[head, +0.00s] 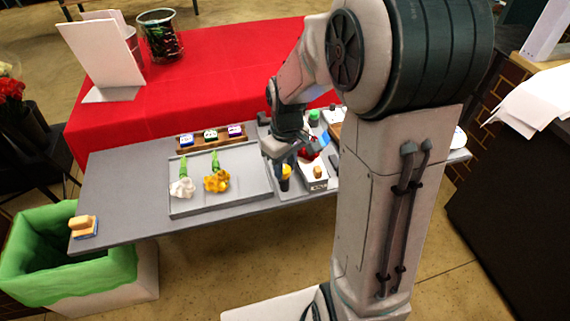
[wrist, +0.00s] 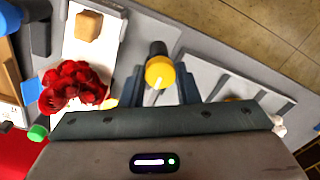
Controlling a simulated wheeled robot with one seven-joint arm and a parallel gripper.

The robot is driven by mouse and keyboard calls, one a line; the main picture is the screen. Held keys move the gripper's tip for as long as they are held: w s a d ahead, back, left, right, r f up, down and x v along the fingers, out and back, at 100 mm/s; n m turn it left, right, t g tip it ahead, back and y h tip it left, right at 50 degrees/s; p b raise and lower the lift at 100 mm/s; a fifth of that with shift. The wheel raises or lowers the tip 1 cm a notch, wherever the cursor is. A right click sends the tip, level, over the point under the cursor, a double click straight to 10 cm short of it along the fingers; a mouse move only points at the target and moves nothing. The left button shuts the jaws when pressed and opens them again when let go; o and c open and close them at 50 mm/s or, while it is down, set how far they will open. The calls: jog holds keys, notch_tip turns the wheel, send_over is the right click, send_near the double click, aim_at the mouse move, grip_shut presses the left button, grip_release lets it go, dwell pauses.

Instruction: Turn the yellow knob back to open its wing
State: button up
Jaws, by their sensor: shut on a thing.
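The yellow knob (wrist: 160,72) has a white line on its face and a dark part beside it. In the head view the knob (head: 286,169) shows just below my gripper (head: 281,156), near the right end of the grey tray. In the wrist view my gripper (wrist: 160,88) has its dark fingers on either side of the knob, shut on it. I cannot make out the knob's wing clearly in either view.
A red flower (wrist: 75,86) and a white box with a wooden block (wrist: 88,26) lie close beside my gripper. The grey tray (head: 250,200) holds a white flower (head: 182,188) and a yellow flower (head: 216,180). A green-capped bottle (head: 314,117) stands behind.

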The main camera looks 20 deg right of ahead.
aim_at(285, 167)
jog(key=o, duration=1)
jog(key=shift+w+a, duration=0.1)
jog(key=shift+c, duration=0.2)
jog(key=shift+r, duration=0.1)
notch_tip(285, 167, up, 14)
jog(key=shift+d, duration=0.2)
jog(key=shift+w, duration=0.1)
